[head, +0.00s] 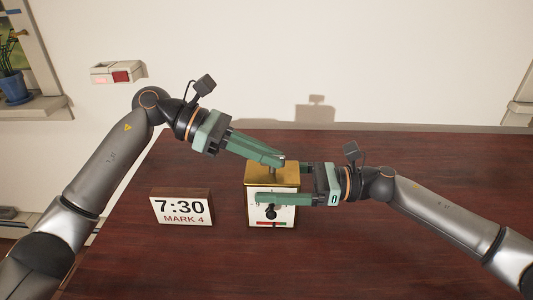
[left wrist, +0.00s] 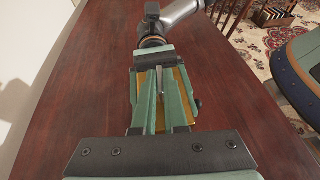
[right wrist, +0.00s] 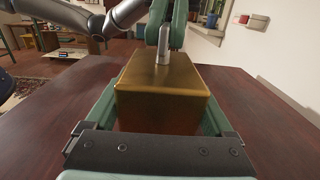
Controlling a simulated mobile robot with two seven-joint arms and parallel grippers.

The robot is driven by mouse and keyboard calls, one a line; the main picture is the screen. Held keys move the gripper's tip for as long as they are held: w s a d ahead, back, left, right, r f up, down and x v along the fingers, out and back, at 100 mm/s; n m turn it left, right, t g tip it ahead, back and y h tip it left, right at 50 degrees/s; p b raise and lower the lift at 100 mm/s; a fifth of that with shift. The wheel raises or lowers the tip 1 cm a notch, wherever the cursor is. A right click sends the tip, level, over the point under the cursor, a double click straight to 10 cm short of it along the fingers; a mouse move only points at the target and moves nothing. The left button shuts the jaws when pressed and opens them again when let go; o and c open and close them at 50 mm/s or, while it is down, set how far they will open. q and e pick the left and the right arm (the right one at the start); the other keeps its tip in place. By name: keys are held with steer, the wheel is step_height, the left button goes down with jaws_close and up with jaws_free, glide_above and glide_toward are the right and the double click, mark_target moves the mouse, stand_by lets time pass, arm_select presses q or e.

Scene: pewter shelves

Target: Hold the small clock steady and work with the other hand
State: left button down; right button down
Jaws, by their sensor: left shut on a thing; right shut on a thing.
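The small clock (head: 258,180) is a gold box with a white dial face and a black knob (head: 271,212) on its front. It stands upright on the dark wood table. My right gripper (head: 296,183) is shut on the clock's body, one finger across the dial and one behind. In the right wrist view the gold box (right wrist: 160,95) fills the space between the fingers. My left gripper (head: 281,159) is shut on a thin metal stem (right wrist: 162,48) on the clock's top. The front finger hides part of the dial.
A sign (head: 182,206) reading "7:30 MARK 4" stands on the table (head: 350,250) left of the clock. A wall box (head: 117,72) with a red part is on the back wall. A potted plant (head: 14,86) sits on a ledge at left. The table's front is clear.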

arm_select(q)
steer(key=shift+m+g, duration=0.4)
steer(key=shift+g, duration=0.1)
steer(key=c, duration=1)
jaws_free()
steer(key=shift+o, duration=0.2)
steer(key=v, duration=1.2)
steer(key=shift+r, duration=0.15)
